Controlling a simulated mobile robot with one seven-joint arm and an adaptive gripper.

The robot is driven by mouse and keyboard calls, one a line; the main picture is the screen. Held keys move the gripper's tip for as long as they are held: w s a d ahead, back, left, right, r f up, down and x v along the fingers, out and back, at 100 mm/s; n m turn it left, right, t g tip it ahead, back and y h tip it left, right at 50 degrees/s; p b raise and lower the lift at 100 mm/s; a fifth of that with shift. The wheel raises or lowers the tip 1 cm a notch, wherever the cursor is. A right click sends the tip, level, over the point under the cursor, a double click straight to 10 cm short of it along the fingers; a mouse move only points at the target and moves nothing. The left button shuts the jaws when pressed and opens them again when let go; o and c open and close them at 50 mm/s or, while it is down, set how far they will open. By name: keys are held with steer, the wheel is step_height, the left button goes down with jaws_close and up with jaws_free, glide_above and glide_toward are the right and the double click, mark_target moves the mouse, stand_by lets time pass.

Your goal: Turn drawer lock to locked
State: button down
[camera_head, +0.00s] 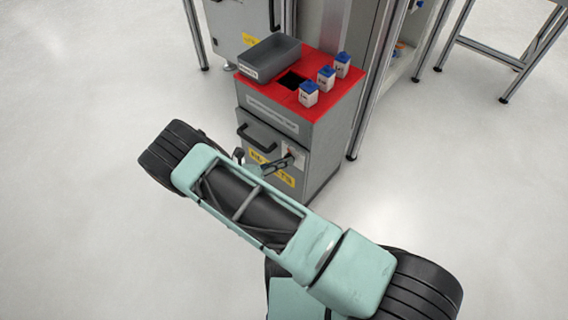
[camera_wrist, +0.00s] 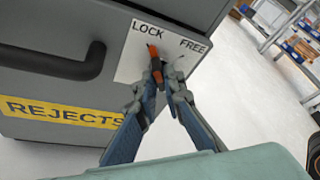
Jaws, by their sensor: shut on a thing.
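The drawer lock shows in the wrist view as an orange-tipped lever (camera_wrist: 153,51) on a white plate (camera_wrist: 131,67) marked LOCK on the left and FREE on the right. The lever's orange tip points up, tilted slightly towards LOCK. My gripper (camera_wrist: 158,77) is at the plate with its fingers closed around the lower part of the lever, which they partly hide. In the head view the white plate (camera_head: 299,154) sits on the right of the grey drawer cabinet's front (camera_head: 259,146), with my gripper (camera_head: 288,160) against it.
A dark drawer handle (camera_wrist: 62,65) is left of the plate, above a yellow REJECTS label (camera_wrist: 60,112). The cabinet's red top (camera_head: 325,95) holds a grey bin (camera_head: 270,58) and several small white, blue-capped containers (camera_head: 308,96). The floor around is open.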

steer(key=shift+n, duration=0.4)
steer(key=shift+h, duration=0.3)
steer(key=c, duration=2)
jaws_free()
steer(key=shift+c, duration=0.2)
steer(key=v, duration=1.2)
steer(key=shift+w+r, duration=0.1)
steer(key=shift+r, duration=0.1)
